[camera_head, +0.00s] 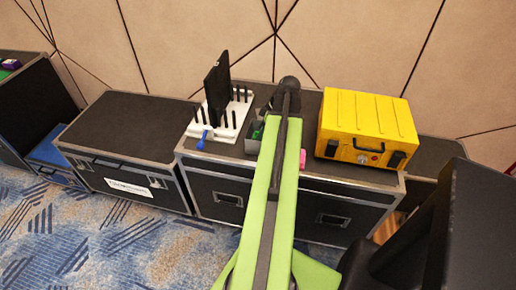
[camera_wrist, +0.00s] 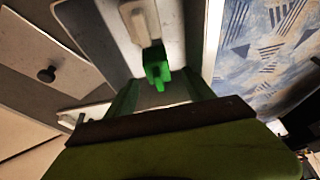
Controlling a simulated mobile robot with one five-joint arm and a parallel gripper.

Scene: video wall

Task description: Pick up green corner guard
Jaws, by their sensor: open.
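The green corner guard (camera_wrist: 157,68) shows in the wrist view as a small bright green piece at the end of a pale grey part. My gripper (camera_wrist: 162,84) is open, with one dark green finger to the left of the guard and one to the right. I cannot tell whether either finger touches it. In the head view, a bit of green (camera_head: 257,134) shows in a small grey bin (camera_head: 250,146) just left of my arm. My gripper's fingers are hidden there behind the arm.
The bin stands on a black flight case (camera_head: 330,172). Left of it is a white rack (camera_head: 222,124) with black pegs, a dark upright panel (camera_head: 217,88) and a blue item (camera_head: 202,139). A yellow case (camera_head: 367,127) stands close on the right, with a pink block (camera_head: 302,158) nearer.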

